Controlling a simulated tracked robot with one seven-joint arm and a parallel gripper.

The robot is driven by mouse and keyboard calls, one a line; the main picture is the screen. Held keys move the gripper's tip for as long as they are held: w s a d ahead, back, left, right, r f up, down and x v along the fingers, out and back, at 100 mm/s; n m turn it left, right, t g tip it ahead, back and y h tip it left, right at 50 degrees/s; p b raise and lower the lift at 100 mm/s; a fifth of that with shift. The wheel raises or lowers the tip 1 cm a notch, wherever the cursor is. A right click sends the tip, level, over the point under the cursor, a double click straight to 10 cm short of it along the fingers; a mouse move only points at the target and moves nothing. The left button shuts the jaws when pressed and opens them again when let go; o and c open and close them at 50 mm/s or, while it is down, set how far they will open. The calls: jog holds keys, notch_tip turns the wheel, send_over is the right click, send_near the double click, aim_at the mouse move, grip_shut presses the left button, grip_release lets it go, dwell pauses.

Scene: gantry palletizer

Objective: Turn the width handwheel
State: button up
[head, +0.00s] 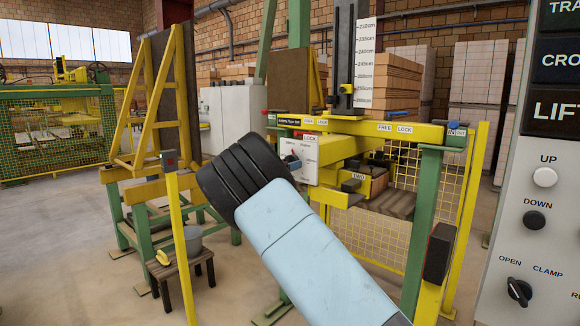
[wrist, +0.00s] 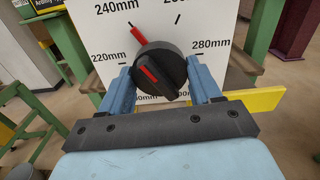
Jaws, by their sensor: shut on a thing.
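The width handwheel is a round black knob (wrist: 165,76) with a red bar on its face, on a white dial plate (wrist: 115,35) marked in millimetres. The bar slants toward the upper left.
The plate is on a yellow and green frame (head: 425,190) with a mesh guard. A grey control panel (head: 530,220) is close on the right.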

jog(key=o, duration=0.8)
jog(key=shift+f, duration=0.25)
jog(key=shift+o, duration=1.3)
jog(key=shift+r, duration=0.15)
jog(key=v, duration=1.3)
jog(key=shift+s+a, duration=0.2)
jog(key=shift+s, duration=0.05)
